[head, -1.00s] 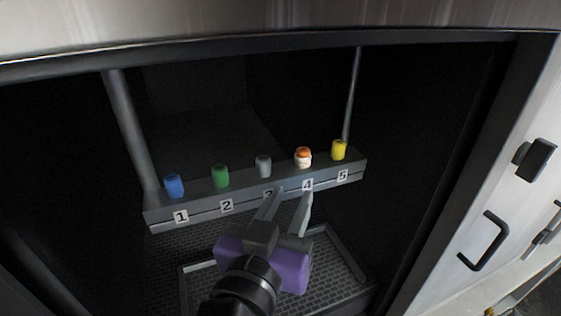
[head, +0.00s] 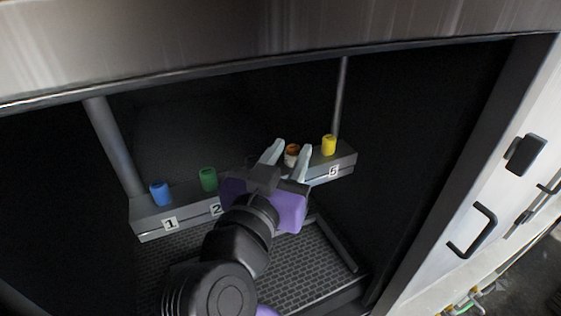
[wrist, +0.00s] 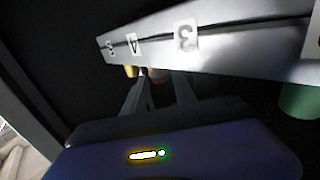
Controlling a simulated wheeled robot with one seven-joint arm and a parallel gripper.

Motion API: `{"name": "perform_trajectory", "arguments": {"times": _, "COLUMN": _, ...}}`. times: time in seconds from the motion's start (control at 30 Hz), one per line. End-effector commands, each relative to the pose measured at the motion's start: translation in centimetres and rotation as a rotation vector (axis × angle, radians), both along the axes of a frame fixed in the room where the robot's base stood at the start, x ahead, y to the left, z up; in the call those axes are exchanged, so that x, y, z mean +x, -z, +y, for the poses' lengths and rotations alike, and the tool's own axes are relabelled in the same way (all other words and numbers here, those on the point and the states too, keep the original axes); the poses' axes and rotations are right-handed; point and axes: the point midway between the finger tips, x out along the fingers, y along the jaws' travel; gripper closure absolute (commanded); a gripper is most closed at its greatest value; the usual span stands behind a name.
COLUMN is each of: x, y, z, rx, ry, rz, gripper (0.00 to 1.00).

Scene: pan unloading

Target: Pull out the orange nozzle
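The orange nozzle (head: 291,156), orange on top with a white band, stands on the grey rack (head: 190,214) near position 4. In the head view my gripper (head: 290,149) has its two pale fingers apart, one on each side of the nozzle, with its top between them. Whether either finger touches it, I cannot tell. In the wrist view, which looks upside down, the orange nozzle (wrist: 157,75) is small and dark between the fingers (wrist: 158,92). Label 4 is hidden by my gripper in the head view.
The yellow nozzle (head: 329,145) stands close on the right. The green nozzle (head: 208,179) and blue nozzle (head: 161,194) stand to the left. The grey nozzle is hidden behind my gripper. A tray (head: 336,247) lies below the rack; a post (head: 341,100) rises at its right end.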

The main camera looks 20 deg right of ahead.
Motion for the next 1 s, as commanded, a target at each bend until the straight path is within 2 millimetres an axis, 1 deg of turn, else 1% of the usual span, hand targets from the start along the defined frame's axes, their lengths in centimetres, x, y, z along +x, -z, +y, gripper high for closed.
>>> {"name": "perform_trajectory", "arguments": {"times": 0.1, "x": 0.9, "y": -0.1, "z": -1.0, "rx": -0.001, "ry": 0.002, "rz": 0.002, "gripper": 0.67}}
{"name": "perform_trajectory", "arguments": {"times": 0.2, "x": 1.3, "y": 0.0, "z": -1.4, "rx": 0.0, "ry": 0.0, "rz": 0.001, "gripper": 0.67}}
{"name": "perform_trajectory", "arguments": {"times": 0.53, "x": 1.6, "y": 0.1, "z": -1.5, "rx": 0.001, "ry": -0.001, "rz": 0.001, "gripper": 0.67}}
{"name": "perform_trajectory", "arguments": {"times": 0.7, "x": 1.5, "y": 0.1, "z": -1.5, "rx": 0.0, "ry": -0.001, "rz": 0.001, "gripper": 1.0}}
{"name": "perform_trajectory", "arguments": {"times": 0.77, "x": 1.6, "y": 0.1, "z": -1.5, "rx": 0.0, "ry": -0.001, "rz": 0.001, "gripper": 1.0}}
{"name": "perform_trajectory", "arguments": {"times": 0.8, "x": 1.6, "y": 0.1, "z": -1.5, "rx": 0.0, "ry": -0.001, "rz": 0.001, "gripper": 0.8}}
{"name": "perform_trajectory", "arguments": {"times": 0.87, "x": 1.5, "y": 0.0, "z": -1.5, "rx": 0.0, "ry": -0.001, "rz": 0.001, "gripper": 0.92}}
{"name": "perform_trajectory", "arguments": {"times": 0.9, "x": 1.5, "y": 0.0, "z": -1.5, "rx": 0.0, "ry": -0.001, "rz": 0.001, "gripper": 1.0}}
{"name": "perform_trajectory", "arguments": {"times": 1.0, "x": 1.5, "y": 0.0, "z": -1.5, "rx": 0.0, "ry": -0.001, "rz": 0.001, "gripper": 1.0}}
